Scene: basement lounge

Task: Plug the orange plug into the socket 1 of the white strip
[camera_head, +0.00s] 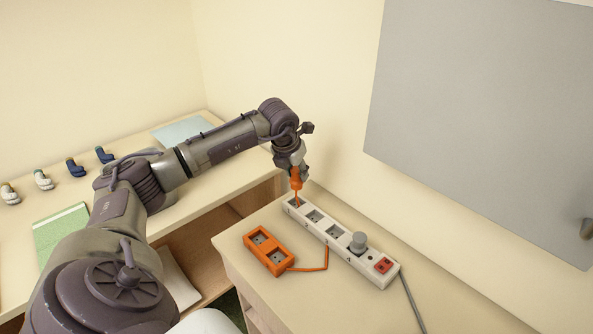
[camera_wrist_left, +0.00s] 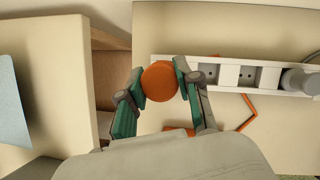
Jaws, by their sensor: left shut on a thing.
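The white strip (camera_head: 345,256) lies at a slant on the table near the wall; it also shows in the left wrist view (camera_wrist_left: 228,88). My left gripper (camera_head: 297,171) is shut on the orange plug (camera_head: 296,183), over the strip's far left end socket. In the left wrist view, the plug's round orange back (camera_wrist_left: 160,81) sits between the two fingertips of my left gripper (camera_wrist_left: 161,78). The plug hides the end socket there. I cannot tell whether its pins touch the socket. My right gripper is not in view.
A grey plug (camera_head: 357,241) stands in the strip near its red switch (camera_head: 383,265). An orange double outlet (camera_head: 267,251) with an orange cord (camera_head: 327,258) lies in front. A grey panel (camera_head: 480,120) hangs on the wall. Several small blue and white pieces (camera_head: 76,168) lie on the left surface.

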